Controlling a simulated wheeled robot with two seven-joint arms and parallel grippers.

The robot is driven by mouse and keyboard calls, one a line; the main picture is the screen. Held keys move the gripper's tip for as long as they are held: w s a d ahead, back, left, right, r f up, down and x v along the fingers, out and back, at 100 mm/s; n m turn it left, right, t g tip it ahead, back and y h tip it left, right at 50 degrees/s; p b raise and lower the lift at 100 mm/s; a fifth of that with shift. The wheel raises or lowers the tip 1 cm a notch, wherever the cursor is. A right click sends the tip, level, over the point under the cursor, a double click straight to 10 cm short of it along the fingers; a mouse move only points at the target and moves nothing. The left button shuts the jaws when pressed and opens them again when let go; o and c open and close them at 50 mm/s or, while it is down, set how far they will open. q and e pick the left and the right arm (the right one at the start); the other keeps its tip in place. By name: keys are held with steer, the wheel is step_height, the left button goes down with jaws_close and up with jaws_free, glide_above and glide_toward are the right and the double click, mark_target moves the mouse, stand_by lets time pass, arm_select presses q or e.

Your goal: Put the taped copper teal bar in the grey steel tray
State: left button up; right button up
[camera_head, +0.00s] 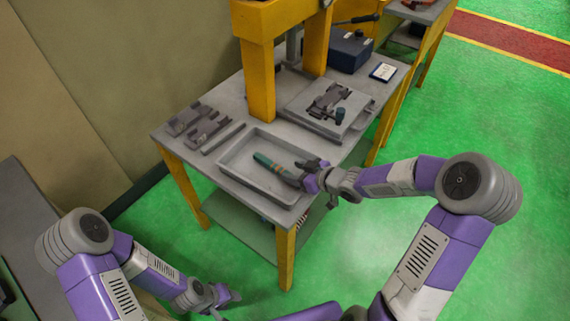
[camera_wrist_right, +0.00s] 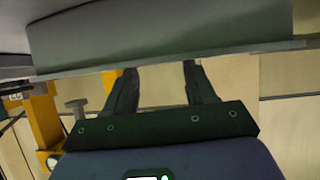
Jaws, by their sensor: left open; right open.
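The teal bar (camera_head: 267,162) with a copper-coloured end lies in the grey steel tray (camera_head: 247,174) on the workbench in the head view. My right gripper (camera_head: 308,176) is open at the tray's right side, close to the bar's near right end. I cannot tell whether it touches the bar. In the right wrist view the two dark fingers (camera_wrist_right: 161,82) stand apart with no bar seen between them. My left gripper (camera_head: 217,297) is open and empty, low at the front left, away from the bench.
A yellow press frame (camera_head: 257,75) stands on the bench (camera_head: 225,100) behind the tray. Dark metal parts (camera_head: 205,127) lie to the left. A grey plate with a dark fixture (camera_head: 328,100) is behind right. A blue box (camera_head: 350,52) stands at the back.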

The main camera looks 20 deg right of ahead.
steer(key=p+v, duration=0.2)
steer(key=v, duration=0.2)
steer(key=shift+s+d+r, duration=0.25)
steer(key=shift+r, duration=0.05)
steer(key=shift+s+d+r, duration=0.1)
steer(key=shift+s+d, duration=0.15)
steer(key=shift+s, duration=0.15)
